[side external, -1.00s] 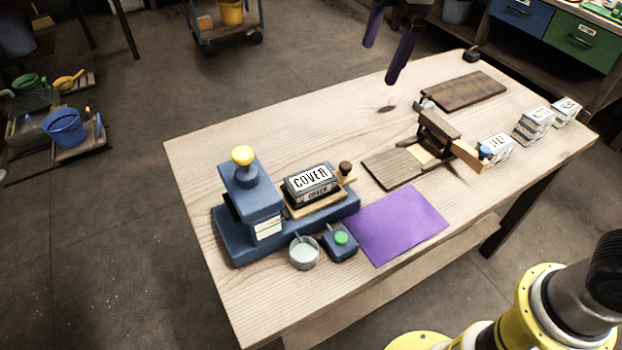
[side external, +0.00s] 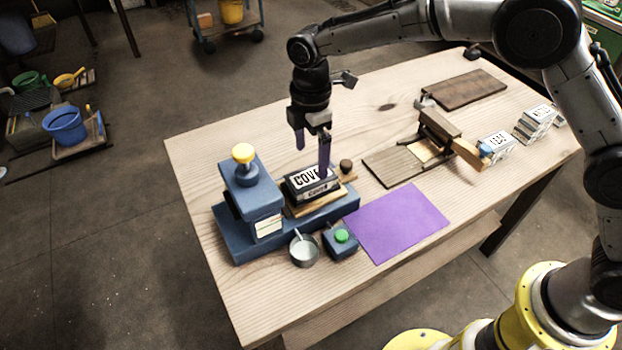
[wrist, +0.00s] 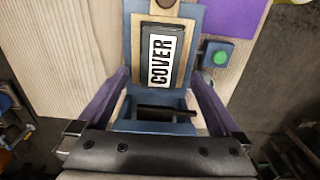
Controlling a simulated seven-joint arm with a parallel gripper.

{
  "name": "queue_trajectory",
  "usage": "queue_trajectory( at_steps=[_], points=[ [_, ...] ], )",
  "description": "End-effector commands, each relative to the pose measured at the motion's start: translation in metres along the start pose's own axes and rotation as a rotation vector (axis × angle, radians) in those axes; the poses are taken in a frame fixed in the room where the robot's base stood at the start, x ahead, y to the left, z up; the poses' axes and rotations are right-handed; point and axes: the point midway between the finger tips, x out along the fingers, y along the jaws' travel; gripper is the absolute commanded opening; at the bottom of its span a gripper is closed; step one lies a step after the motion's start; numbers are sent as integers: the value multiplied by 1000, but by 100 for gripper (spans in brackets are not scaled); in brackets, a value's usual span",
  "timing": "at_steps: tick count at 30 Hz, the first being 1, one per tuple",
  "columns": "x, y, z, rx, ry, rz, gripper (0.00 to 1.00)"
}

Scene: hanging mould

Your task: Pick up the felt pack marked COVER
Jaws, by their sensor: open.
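The felt pack marked COVER (side external: 300,184) is a dark block with a white label. It lies on a wooden board (side external: 334,199) on the blue press base, beside the press head. In the wrist view the pack (wrist: 161,58) lies ahead, its label facing up. My gripper (side external: 312,158) is open, its two purple fingers pointing down above the pack. The near finger overlaps the right end of the label in the side view. In the wrist view the fingers stand wide apart, left and right, with nothing between them touching. I cannot tell the exact height gap.
The blue press (side external: 252,205) with a yellow knob stands just left of the pack. A small cup (side external: 304,250), a green-button box (side external: 341,241) and a purple sheet (side external: 397,222) are in front. A wooden hinged frame (side external: 437,135) and white labelled packs (side external: 497,146) lie right.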

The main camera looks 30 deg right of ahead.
Motion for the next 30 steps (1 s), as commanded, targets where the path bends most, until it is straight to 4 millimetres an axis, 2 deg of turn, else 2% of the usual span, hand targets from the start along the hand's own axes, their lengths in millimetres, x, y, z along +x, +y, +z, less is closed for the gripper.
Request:
queue_trajectory(
  at_steps=[7,15,25,30],
  points=[
    [18,-1,0,0,-1,-2,100],
    [54,-2,-1,0,-1,-2,100],
    [60,-2,-1,0,0,1,100],
    [60,-1,-1,0,1,1,69]
  ],
)
